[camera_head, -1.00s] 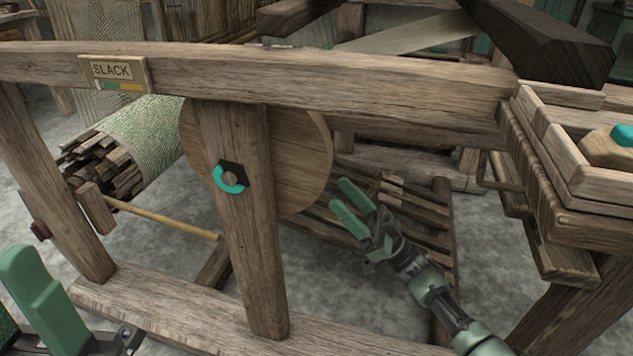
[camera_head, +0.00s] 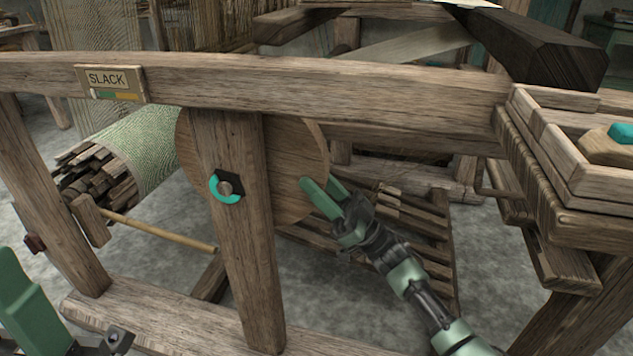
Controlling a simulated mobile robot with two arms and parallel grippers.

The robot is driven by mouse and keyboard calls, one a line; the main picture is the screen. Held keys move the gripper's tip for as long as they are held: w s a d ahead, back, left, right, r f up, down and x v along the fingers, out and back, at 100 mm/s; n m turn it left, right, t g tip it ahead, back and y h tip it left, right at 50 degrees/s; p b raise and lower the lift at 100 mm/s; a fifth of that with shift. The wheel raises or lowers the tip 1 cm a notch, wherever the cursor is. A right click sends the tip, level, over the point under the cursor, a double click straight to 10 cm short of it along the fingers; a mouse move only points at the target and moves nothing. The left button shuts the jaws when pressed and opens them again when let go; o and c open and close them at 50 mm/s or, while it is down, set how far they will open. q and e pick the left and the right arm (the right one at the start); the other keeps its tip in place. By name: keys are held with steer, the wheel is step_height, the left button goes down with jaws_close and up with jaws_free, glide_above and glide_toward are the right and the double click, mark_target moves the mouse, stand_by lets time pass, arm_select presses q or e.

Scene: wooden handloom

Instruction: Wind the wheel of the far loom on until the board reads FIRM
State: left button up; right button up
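The board (camera_head: 112,82) on the loom's top rail reads SLACK, above a small green and yellow strip. The wheel (camera_head: 296,150) is a round wooden disc behind the upright post, which hides its middle. A dark hub with a teal arc (camera_head: 227,187) sits on the post's front. My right gripper (camera_head: 318,184) is at the wheel's lower right rim. Its near finger is in front of the wheel's face and its far finger is beyond the rim, with a gap between them. My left gripper (camera_head: 32,312) is partly in view at the lower left, away from the wheel.
A roll of green cloth (camera_head: 150,150) lies left of the wheel. A thin wooden rod (camera_head: 165,232) runs below it. A slatted rack (camera_head: 415,215) is behind my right gripper. A wooden tray (camera_head: 585,185) stands at the right with a teal-topped block (camera_head: 615,145).

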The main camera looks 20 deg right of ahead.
jaws_close()
stand_by(1.2)
